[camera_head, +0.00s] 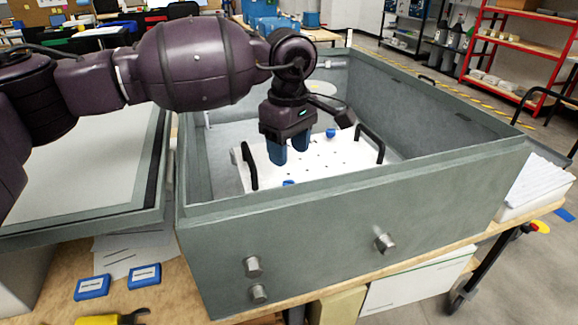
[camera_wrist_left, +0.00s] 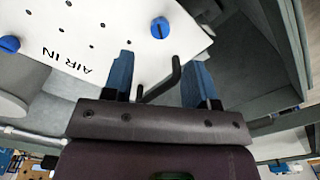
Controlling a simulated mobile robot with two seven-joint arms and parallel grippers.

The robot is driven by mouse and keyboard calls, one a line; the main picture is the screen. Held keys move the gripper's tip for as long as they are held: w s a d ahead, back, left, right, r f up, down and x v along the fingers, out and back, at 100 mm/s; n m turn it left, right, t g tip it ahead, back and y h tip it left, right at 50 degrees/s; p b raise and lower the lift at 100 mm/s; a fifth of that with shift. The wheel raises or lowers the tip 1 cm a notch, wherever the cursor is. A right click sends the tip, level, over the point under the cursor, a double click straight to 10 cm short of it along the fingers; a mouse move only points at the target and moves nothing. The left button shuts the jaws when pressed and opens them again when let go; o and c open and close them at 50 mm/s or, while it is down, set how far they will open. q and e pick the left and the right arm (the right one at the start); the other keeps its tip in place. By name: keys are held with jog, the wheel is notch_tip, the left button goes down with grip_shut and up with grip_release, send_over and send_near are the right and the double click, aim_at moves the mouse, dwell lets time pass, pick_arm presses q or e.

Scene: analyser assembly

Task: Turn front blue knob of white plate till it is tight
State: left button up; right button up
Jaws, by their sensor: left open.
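The white plate (camera_head: 330,160) lies inside the grey box, with black handles at its left and right ends. The front blue knob (camera_head: 288,183) shows only its top above the box's front wall. A second blue knob (camera_head: 331,132) sits farther back on the plate. My left gripper (camera_head: 289,156) points down over the plate, behind the front knob, open. In the left wrist view, the open blue fingers (camera_wrist_left: 160,75) hold nothing; a black handle shows between them. Two blue knobs, one upper middle (camera_wrist_left: 160,27) and one at left (camera_wrist_left: 9,44), lie beyond the fingertips. My right gripper is not in view.
The grey box (camera_head: 330,235) has high walls around the plate. Its lid-like panel (camera_head: 80,165) lies at left. Two blue cases (camera_head: 144,276) lie on the wooden table in front. A white tray (camera_head: 535,185) stands at right.

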pick_arm(q)
jog(key=shift+r, duration=1.65)
